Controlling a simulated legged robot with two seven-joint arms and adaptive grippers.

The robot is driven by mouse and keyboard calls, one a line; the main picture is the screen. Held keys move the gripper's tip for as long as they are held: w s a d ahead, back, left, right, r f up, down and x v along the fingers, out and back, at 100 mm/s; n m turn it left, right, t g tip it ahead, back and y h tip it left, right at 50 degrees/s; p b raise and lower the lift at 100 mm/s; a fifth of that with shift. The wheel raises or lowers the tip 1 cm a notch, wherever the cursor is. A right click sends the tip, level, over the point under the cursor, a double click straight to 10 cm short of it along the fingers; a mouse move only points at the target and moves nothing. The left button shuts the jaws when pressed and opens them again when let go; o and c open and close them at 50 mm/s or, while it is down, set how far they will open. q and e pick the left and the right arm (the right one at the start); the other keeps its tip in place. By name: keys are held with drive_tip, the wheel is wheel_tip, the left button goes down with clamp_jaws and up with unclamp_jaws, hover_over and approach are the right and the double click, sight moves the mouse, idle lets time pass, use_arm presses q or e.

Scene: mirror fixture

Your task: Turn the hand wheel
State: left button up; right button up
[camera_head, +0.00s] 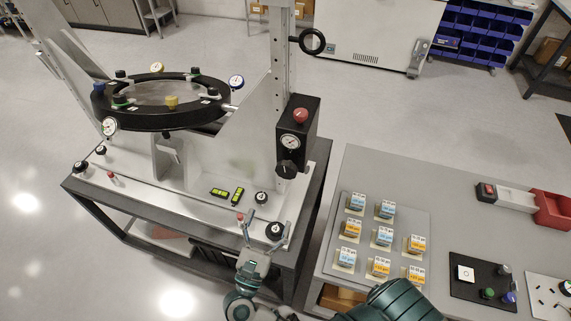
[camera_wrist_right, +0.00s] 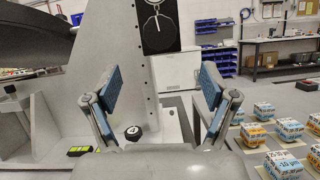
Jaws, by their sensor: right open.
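A black ring-shaped hand wheel (camera_head: 323,42) sticks out from the right side of the upright metal column (camera_head: 280,70) in the head view. My right gripper (camera_head: 266,221) is open and empty at the front of the fixture, well below and nearer than this wheel. In the right wrist view its two blue-padded fingers (camera_wrist_right: 159,85) stand wide apart. A small round black knob (camera_wrist_right: 133,132) on the base plate shows between them, beyond the fingers and apart from them. The wheel cannot be made out in the wrist view. My left gripper is not in view.
A black box (camera_head: 293,140) with a red button and gauge is on the column. A round mirror frame (camera_head: 190,118) sits at left. Knobs, including one near my gripper (camera_head: 275,230), stand on the base plate. A grey table (camera_head: 372,165) with small labelled boxes is at right.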

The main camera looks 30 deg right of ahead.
sight(285, 173)
drive_tip(key=p+x, duration=0.3)
drive_tip(key=x, duration=1)
drive_tip(key=shift+w+d+r, duration=0.2)
drive_tip(key=shift+w, duration=0.1)
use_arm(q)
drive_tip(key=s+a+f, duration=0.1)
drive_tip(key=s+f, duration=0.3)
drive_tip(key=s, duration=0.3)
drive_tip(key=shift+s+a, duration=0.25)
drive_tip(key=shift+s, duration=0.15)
use_arm(e)
drive_tip(key=c, duration=1.2)
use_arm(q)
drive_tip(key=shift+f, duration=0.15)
